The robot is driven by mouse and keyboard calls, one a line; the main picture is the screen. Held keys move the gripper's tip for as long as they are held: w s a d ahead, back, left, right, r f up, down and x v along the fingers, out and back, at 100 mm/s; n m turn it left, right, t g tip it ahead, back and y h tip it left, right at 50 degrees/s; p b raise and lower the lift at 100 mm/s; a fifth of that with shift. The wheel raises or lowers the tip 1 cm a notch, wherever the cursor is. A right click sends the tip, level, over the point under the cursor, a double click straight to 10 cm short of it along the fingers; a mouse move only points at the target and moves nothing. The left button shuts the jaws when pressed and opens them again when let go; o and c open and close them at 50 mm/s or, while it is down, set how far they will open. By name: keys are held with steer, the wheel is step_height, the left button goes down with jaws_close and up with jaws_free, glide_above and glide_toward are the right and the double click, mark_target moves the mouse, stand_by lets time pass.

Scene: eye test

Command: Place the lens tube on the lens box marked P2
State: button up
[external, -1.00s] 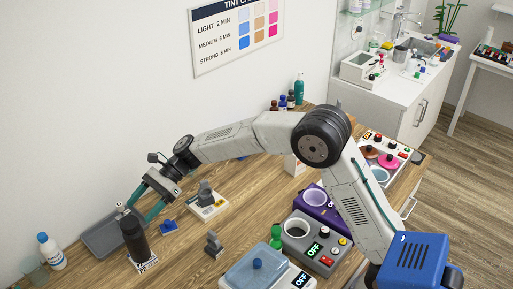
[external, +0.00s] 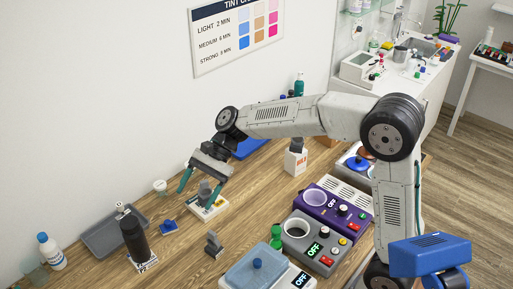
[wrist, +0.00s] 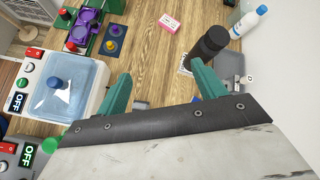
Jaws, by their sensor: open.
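A dark, upright cylinder that looks like the lens tube (external: 135,240) stands at the front left of the wooden table. It stands on a low white box or card (external: 147,264) with black print too small to read. The tube also shows in the wrist view (wrist: 205,48), beyond my right-hand finger and apart from it. My gripper (external: 199,197) is open and empty, to the right of and behind the tube in the external view. Its fingers are seen over a second white flat box (external: 217,209) bearing a grey piece. I cannot read a P2 mark.
A grey tray (external: 98,240) lies behind the tube, with a white bottle (external: 51,252) to its left. A small grey stand (external: 213,244) and a blue piece (external: 168,227) lie nearby. A blue-lidded bath (external: 250,270) and heaters (external: 300,236) line the right side.

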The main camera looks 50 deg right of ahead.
steer(key=s+d+f+n+h, duration=0.1)
steer(key=s+d+n+h, duration=0.2)
steer(key=s+d, duration=0.4)
steer(key=s+d+f+n+t+h, duration=0.1)
steer(key=s+d+n, duration=0.4)
steer(key=s, duration=0.9)
steer(key=s+d+f+n+t+h, duration=0.1)
steer(key=s+d+f+n+h, duration=0.2)
steer(key=s+d+h, duration=0.3)
steer(key=s+d+n, duration=0.1)
steer(key=s+d, duration=0.2)
steer(key=s, duration=0.1)
steer(key=shift+s+d+f, duration=0.15)
steer(key=shift+s+d, duration=0.15)
steer(key=shift+s, duration=0.1)
